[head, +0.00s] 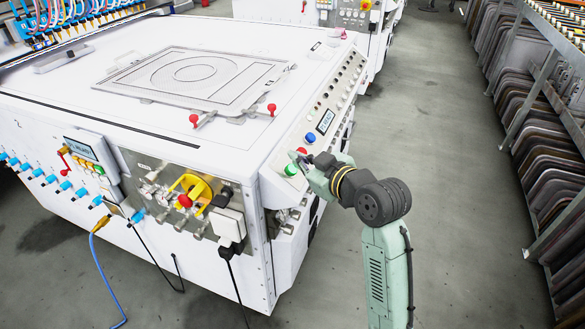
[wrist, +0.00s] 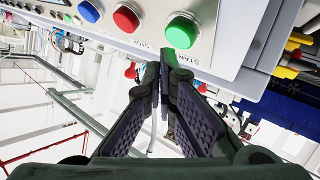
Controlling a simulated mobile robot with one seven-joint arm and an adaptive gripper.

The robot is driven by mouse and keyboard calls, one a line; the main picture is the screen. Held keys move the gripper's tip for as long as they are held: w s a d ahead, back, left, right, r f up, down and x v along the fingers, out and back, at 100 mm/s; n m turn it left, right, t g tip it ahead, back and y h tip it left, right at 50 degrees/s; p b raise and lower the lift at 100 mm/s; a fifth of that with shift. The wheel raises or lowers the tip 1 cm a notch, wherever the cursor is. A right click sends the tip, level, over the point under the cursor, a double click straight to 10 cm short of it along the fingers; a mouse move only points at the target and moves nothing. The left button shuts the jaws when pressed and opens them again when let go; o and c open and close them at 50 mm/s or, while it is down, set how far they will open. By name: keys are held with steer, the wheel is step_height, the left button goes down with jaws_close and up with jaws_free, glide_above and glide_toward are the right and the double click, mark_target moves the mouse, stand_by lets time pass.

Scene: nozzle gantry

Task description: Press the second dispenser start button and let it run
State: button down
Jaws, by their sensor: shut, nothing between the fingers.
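A green button (head: 290,170) sits at the near end of the control strip on the white machine's right edge. In the wrist view the green button (wrist: 183,30) is large, with a label below it that seems to read START. My gripper (head: 299,159) is shut and empty, with its tips beside the green button. In the wrist view the gripper's fingertips (wrist: 165,56) meet just below and left of the green button, over the panel. I cannot tell whether they touch the panel or the button.
A red button (wrist: 126,17) and a blue button (wrist: 89,11) stand left of the green one. A small display (head: 325,121) and several knobs lie farther along the strip. A second machine (head: 362,22) stands behind. A rack of trays (head: 540,130) lines the right, across open floor (head: 440,110).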

stand_by(0.6)
steer(key=shift+w+a+f+b, duration=0.1)
steer(key=shift+a+f+b, duration=0.1)
steer(key=shift+f+b, duration=0.25)
